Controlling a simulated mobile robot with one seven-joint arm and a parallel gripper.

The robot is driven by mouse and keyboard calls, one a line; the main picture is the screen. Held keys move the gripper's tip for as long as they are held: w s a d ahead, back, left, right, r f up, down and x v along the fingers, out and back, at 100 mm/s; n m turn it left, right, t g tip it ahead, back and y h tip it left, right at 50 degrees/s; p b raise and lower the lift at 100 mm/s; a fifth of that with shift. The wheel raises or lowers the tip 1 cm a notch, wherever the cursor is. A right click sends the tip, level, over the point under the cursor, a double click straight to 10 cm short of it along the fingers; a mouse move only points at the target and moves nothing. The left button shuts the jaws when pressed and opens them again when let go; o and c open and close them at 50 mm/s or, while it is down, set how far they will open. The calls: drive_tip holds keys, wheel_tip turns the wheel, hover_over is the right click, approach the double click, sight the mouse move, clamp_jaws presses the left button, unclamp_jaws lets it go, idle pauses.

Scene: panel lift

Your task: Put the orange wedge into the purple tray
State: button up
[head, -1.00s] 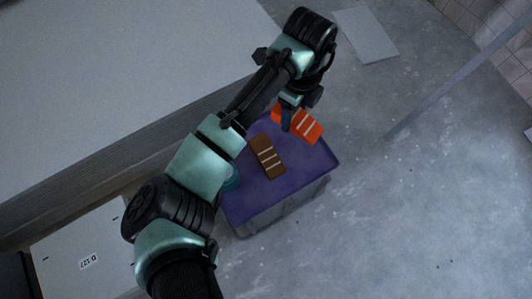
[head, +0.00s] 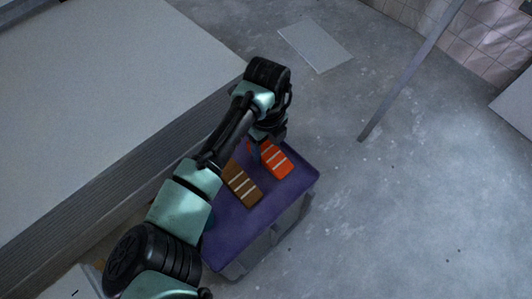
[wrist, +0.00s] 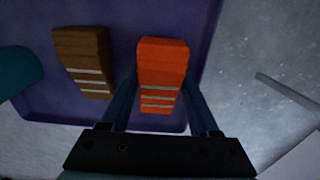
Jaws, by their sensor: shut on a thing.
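The orange wedge (head: 277,161) has pale stripes across it. My gripper (head: 257,152) is shut on it, over the purple tray (head: 240,228). In the wrist view the orange wedge (wrist: 162,72) sits between the two blue fingers of my gripper (wrist: 161,95), with the purple tray (wrist: 120,50) around and behind it. I cannot tell whether the wedge touches the tray floor. A brown striped wedge (head: 241,184) lies in the tray, left of the orange one; it also shows in the wrist view (wrist: 82,62).
A teal round thing (wrist: 18,70) is at the tray's left in the wrist view. A large stack of pale panels (head: 110,90) stands left of the tray. A thin grey post (head: 410,70) rises at the right. The concrete floor right of the tray is clear.

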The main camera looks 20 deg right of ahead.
sight(267, 148)
drive_tip(key=shift+f, duration=0.95)
drive_tip(key=shift+r, duration=0.1)
drive_tip(key=o, duration=1.4)
drive_tip(key=shift+o, duration=0.2)
wheel_tip(267, 148, up, 12)
drive_tip(key=p, duration=0.7)
